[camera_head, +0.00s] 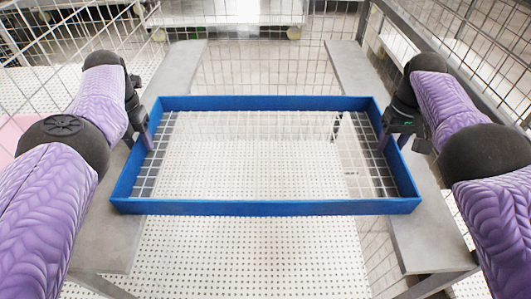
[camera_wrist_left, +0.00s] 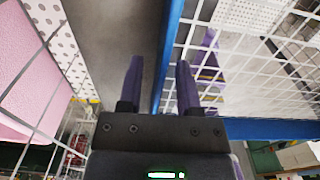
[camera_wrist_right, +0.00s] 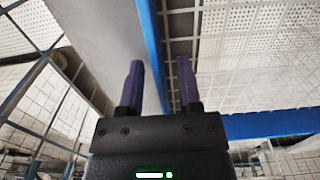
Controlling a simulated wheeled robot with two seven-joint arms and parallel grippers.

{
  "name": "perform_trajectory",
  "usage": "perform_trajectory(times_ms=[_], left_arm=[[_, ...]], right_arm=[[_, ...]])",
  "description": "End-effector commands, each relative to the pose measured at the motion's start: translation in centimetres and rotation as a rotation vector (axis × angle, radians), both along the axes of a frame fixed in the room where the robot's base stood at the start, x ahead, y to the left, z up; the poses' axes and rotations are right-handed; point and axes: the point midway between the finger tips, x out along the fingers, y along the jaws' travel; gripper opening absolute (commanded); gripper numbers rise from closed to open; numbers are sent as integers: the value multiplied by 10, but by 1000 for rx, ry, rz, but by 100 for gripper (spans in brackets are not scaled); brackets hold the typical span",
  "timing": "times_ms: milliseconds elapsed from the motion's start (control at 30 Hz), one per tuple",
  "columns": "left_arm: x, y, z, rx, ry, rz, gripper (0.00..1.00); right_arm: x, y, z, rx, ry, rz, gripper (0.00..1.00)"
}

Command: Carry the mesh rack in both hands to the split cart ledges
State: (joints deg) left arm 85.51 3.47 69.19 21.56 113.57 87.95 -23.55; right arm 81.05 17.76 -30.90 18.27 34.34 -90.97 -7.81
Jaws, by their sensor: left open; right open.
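The mesh rack (camera_head: 265,207) is a blue rectangular frame with a white wire-mesh bottom. It lies level across two grey cart ledges, the left ledge (camera_head: 112,235) and the right ledge (camera_head: 425,235), and appears to rest on them. My left gripper (camera_head: 148,138) is open at the rack's left side; in the left wrist view its fingers (camera_wrist_left: 160,85) stand either side of the blue wall (camera_wrist_left: 172,40). My right gripper (camera_head: 392,138) is open at the right side; in the right wrist view its fingers (camera_wrist_right: 160,83) likewise straddle the blue wall (camera_wrist_right: 152,45). Neither grips it.
Wire-grid cart walls stand at the left (camera_head: 40,60) and right (camera_head: 490,50). A white perforated surface (camera_head: 255,260) lies below, between the ledges. Something pink (camera_wrist_left: 30,75) is beyond the left ledge. The rack is empty.

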Motion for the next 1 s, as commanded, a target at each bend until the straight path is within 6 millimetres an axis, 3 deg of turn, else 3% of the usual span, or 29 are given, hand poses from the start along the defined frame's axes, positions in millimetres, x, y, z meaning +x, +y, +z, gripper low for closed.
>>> perform_trajectory(times_ms=[333,567,667,900,1000], left_arm=[[3,0,90,-1,-5,-1,44],[2,0,115,-2,-1,0,44],[2,-1,117,-2,0,0,44],[2,-1,116,-1,0,0,44],[2,-1,116,-1,0,0,44]], right_arm=[[0,0,0,0,0,0,44],[0,0,2,0,-1,0,44],[1,0,16,0,-3,1,44],[3,0,88,1,-4,0,44],[3,0,106,3,-2,-4,44]])
